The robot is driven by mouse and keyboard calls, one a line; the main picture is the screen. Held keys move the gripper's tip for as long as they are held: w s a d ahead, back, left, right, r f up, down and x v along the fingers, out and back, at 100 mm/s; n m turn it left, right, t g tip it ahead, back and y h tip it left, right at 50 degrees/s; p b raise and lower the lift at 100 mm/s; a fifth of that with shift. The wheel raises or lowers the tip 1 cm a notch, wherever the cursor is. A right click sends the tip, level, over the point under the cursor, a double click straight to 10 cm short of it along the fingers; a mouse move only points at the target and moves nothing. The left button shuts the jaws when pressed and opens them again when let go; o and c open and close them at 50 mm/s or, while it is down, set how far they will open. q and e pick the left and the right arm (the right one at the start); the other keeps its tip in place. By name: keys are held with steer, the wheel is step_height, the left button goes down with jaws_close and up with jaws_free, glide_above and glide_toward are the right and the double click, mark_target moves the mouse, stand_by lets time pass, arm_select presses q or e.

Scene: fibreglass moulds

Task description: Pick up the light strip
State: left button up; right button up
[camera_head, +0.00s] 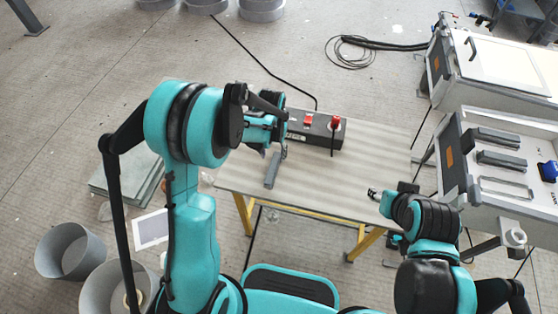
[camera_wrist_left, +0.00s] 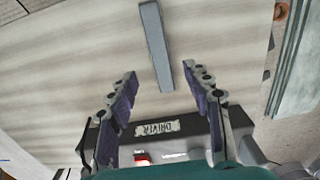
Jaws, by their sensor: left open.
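The light strip is a slim grey bar (camera_head: 271,171) lying on the wooden table, left of its middle. In the left wrist view the bar (camera_wrist_left: 155,42) runs from the top edge down to between my fingertips.
A black driver box (camera_head: 322,129) with red parts stands at the table's back and lies below my left fingers in the wrist view (camera_wrist_left: 165,140). Grey cabinets (camera_head: 500,150) stand at the right. Grey bins (camera_head: 70,250) stand at lower left. The table's front middle (camera_head: 320,185) is clear.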

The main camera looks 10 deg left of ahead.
mark_target(273, 167)
arm_select(q)
step_height(273, 167, down, 3)
steer(key=shift+s+r+b, duration=0.1)
steer(key=shift+s+b, duration=0.05)
steer(key=shift+b, duration=0.45)
steer(key=f+b, duration=0.1)
steer(key=f, duration=0.1)
steer(key=f+b, duration=0.1)
steer(key=f, duration=0.2)
steer(key=shift+s+b, duration=0.2)
steer(key=shift+b, duration=0.1)
steer(key=shift+r, duration=0.15)
jaws_close()
